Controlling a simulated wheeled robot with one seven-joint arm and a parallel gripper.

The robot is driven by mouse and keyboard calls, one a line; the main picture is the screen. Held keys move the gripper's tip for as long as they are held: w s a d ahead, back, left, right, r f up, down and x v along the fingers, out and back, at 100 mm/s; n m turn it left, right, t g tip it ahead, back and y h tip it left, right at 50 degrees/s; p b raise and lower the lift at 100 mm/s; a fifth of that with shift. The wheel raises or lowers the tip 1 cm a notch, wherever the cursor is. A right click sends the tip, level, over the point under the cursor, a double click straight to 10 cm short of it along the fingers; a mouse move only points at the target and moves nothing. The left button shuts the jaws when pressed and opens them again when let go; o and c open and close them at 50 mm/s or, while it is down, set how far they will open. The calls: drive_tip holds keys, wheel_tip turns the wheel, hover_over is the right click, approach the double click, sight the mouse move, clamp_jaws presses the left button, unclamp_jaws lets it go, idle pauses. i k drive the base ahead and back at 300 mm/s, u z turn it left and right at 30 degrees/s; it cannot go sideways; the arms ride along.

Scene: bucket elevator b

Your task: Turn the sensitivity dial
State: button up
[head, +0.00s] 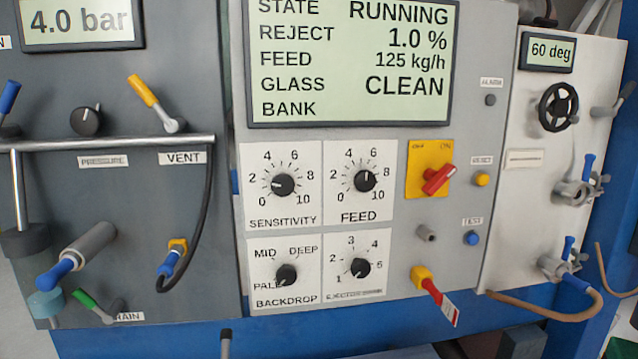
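The sensitivity dial (283,185) is a small black knob on a white square plate, marked 0 to 10 and labelled SENSITIVITY. It sits at the upper left of a group of dials below the display, in the head view. Its light pointer mark faces left, roughly toward the low numbers near 2. Nothing covers the knob. My gripper is not in view.
The feed dial (365,180) is close at its right, and the backdrop dial (286,275) is just below. The display (352,62) reads RUNNING. A red switch (438,180) stands farther right. A black hose (207,215) hangs at the left.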

sight(282, 185)
drive_tip(key=z, duration=1.05)
drive_tip(key=k, duration=1.6)
drive_tip(key=u, duration=0.4)
drive_tip(key=i, duration=1)
